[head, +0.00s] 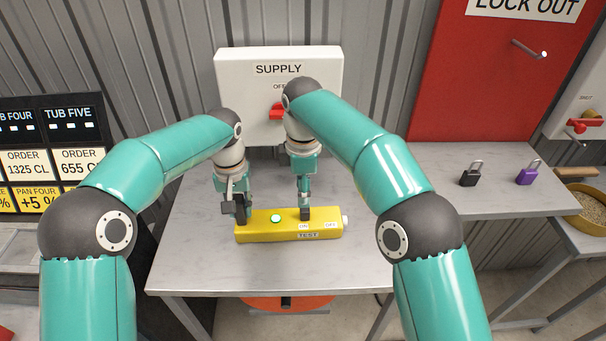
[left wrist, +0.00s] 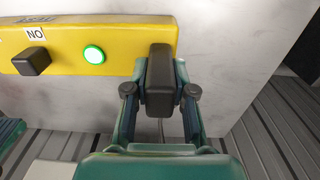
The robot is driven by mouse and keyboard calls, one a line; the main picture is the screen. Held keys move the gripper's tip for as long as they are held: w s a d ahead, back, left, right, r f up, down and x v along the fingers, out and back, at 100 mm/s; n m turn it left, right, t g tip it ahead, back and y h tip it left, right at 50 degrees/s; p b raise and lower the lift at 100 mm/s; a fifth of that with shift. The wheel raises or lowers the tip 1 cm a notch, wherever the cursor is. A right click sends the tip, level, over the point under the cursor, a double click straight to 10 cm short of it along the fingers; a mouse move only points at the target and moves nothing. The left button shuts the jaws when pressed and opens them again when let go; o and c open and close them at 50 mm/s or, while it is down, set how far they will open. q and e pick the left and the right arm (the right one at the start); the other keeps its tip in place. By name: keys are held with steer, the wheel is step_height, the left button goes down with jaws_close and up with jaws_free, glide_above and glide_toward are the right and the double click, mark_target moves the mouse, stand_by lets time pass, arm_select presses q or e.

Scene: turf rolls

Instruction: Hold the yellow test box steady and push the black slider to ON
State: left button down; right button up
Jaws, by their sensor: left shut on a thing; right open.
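The yellow test box (head: 262,231) lies on the grey table, also showing in the left wrist view (left wrist: 130,40). My left gripper (head: 238,208) is at its left end, shut on a dark upright block there, the handle (left wrist: 160,82). The black slider (head: 305,213) stands at the ON label (head: 304,226), left of the OFF label (head: 330,225); it also shows beside the ON label in the left wrist view (left wrist: 33,62). A round green lamp (head: 276,218) is bright. My right gripper (head: 304,197) is open, close behind the slider; I cannot tell whether they touch.
A white SUPPLY panel (head: 240,90) with a red switch (head: 276,112) stands behind the table. A black padlock (head: 470,174) and a purple padlock (head: 527,174) are on the shelf at right. The table (head: 190,265) is clear around the box.

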mark_target(303, 209)
arm_select(q)
steer(key=shift+s+f, duration=0.1)
steer(key=shift+f, duration=0.15)
arm_select(e)
steer(key=shift+s+r, duration=0.1)
steer(key=shift+r, duration=2.2)
arm_select(q)
steer(key=c, duration=0.9)
jaws_free()
steer(key=shift+c, duration=0.2)
steer(key=shift+o, duration=0.3)
steer(key=shift+r, duration=0.1)
steer(key=shift+r, duration=0.1)
